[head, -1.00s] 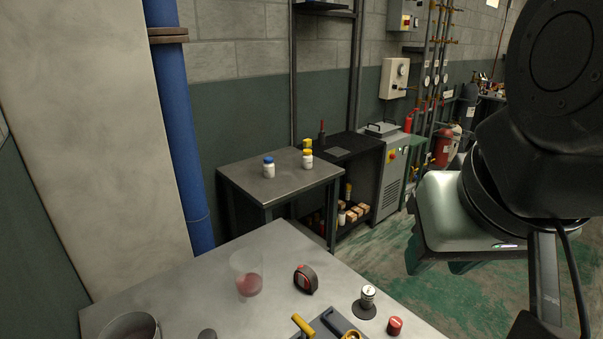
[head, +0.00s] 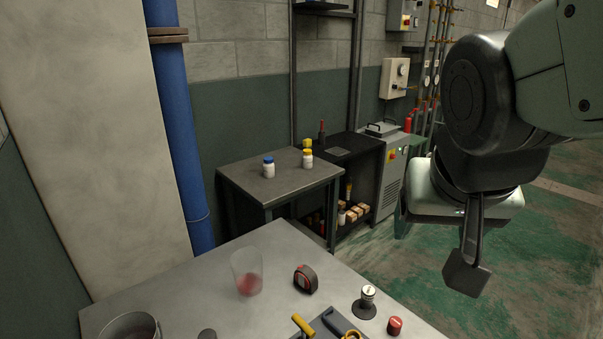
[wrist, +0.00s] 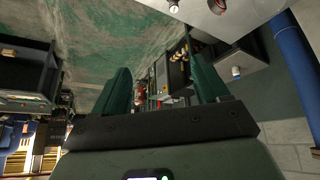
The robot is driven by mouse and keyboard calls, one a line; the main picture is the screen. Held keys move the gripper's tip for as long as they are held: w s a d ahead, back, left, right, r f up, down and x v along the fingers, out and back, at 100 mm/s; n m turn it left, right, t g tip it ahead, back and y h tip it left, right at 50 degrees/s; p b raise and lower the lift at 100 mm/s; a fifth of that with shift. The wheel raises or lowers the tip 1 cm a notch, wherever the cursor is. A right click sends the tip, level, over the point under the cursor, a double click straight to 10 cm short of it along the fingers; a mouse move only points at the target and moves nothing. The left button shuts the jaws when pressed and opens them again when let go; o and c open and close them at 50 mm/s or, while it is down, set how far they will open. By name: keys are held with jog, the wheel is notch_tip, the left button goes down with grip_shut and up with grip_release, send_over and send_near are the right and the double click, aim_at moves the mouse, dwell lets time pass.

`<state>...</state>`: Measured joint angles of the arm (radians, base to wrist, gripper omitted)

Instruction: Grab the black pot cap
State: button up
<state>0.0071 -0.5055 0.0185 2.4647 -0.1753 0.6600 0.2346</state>
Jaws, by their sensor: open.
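A metal pot (head: 131,326) stands at the bottom left of the near table, cut off by the picture's edge. A small dark round thing (head: 207,334) shows at the bottom edge to its right; it may be the black pot cap, but too little is visible to be sure. My gripper (wrist: 158,70) is open, with nothing between its two green fingers in the wrist view. In the head view, my arm's end is at the right, raised, well apart from the pot and the dark thing.
On the near table (head: 215,280) are a clear cup with red contents (head: 247,283), a tape measure (head: 305,279), a gauge-like piece on a black disc (head: 367,300), a red cap (head: 394,326) and tools. A side table (head: 285,183) holds bottles behind.

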jog(key=w+d+f+m, duration=0.1)
jog(key=w+f, duration=0.4)
jog(key=f, duration=0.2)
jog(key=m+y, duration=1.3)
jog(key=m, duration=0.8)
send_near(203, 336)
jog(key=shift+a+f, duration=0.2)
jog(key=shift+f, duration=0.15)
jog(key=shift+m, duration=0.3)
jog(key=x, duration=0.5)
jog(key=shift+w+a, duration=0.1)
jog(key=shift+w+d+f+x, duration=0.1)
jog(key=shift+x, duration=1.3)
jog(key=shift+w+d+f+x, duration=0.15)
jog(key=shift+x, duration=1.25)
